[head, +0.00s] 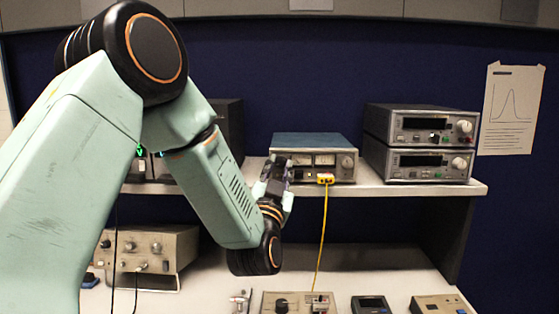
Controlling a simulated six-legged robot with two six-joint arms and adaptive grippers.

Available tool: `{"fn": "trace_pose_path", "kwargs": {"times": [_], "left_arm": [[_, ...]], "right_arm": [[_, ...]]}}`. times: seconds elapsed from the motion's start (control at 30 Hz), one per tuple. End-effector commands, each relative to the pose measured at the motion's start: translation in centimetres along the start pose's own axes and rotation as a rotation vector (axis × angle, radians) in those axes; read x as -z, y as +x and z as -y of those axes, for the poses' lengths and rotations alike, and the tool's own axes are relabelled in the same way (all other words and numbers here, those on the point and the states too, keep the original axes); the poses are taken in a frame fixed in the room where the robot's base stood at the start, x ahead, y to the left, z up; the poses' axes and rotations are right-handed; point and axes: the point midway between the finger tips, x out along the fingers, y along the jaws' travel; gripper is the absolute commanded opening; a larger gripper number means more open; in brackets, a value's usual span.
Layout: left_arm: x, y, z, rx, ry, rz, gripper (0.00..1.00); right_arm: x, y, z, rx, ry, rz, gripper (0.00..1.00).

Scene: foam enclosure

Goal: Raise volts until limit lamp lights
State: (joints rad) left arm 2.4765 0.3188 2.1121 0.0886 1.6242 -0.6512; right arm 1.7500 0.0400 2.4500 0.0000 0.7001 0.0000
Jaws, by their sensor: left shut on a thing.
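A power supply with a blue top (315,141) stands on the shelf, its front panel showing two pale meters (325,160). My left gripper (277,178) is at the left part of this front panel, shut on what appears to be a control knob; its fingers hide the knob. A yellow plug (326,179) sits at the panel's lower edge, with a yellow cable (322,235) hanging from it. My right gripper is not in view.
Two stacked grey instruments (420,125) stand on the shelf (400,188) at the right. A beige unit with knobs (147,247) and several small devices, including a dark meter (371,304), are on the bench below. A graph sheet (512,108) hangs on the wall.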

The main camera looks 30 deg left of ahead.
Motion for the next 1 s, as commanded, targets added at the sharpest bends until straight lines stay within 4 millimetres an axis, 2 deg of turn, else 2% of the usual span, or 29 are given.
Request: {"fn": "trace_pose_path", "kwargs": {"times": [0.1,0.4,0.97,1.0], "left_arm": [[0.5,0.3,0.4,-0.021,0.067,-0.003,0.0],[0.5,0.3,0.4,-0.067,0.182,-0.002,0.0],[0.4,0.3,0.4,-0.078,0.212,-0.004,0.0],[0.4,0.3,0.4,-0.078,0.212,-0.004,0.25]], "right_arm": [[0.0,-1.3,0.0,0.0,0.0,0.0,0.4],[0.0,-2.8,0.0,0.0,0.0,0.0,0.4],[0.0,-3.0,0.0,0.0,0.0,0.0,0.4],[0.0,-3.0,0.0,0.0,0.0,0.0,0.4]]}}
